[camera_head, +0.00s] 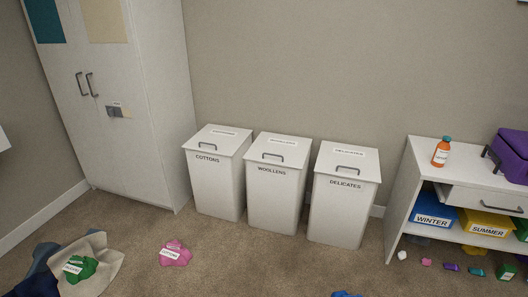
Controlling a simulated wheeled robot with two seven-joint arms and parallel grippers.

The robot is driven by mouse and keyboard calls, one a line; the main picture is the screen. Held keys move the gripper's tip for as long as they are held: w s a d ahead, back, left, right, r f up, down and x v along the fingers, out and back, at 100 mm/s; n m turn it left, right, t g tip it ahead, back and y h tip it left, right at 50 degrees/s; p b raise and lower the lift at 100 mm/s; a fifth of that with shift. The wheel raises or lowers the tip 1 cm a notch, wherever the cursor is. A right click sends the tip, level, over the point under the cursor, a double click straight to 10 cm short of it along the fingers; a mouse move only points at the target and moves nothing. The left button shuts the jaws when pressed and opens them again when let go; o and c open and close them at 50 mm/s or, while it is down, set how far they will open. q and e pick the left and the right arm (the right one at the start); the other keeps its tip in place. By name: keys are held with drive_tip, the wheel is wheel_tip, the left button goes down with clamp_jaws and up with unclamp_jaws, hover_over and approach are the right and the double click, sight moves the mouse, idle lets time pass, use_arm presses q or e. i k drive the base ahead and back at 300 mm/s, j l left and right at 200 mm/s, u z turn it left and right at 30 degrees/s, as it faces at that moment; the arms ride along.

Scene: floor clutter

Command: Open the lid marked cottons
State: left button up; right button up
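Three white lidded bins stand side by side against the wall in the head view. The left bin is marked cottons (217,183), and its lid (217,138) is closed, with a dark bar handle (207,146) near the front edge. The middle bin (276,190) is marked woollens and the right bin (341,205) is marked delicates; both lids are closed. Neither of my grippers shows in this view.
A pale wardrobe (115,130) stands left of the bins. A pink labelled cloth (175,253) and a green labelled cloth (80,268) lie on the carpet. A low shelf (400,195) stands at right. Carpet before the bins is mostly clear.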

sight(219, 140)
drive_tip(key=i+j, duration=0.45)
drive_tip(key=j, duration=0.15)
drive_tip(key=i+j, duration=0.45)
drive_tip(key=j, duration=0.15)
drive_tip(key=i+j+z, duration=0.1)
drive_tip(key=i+j, duration=0.4)
drive_tip(key=k+j, duration=0.05)
drive_tip(key=j, duration=0.05)
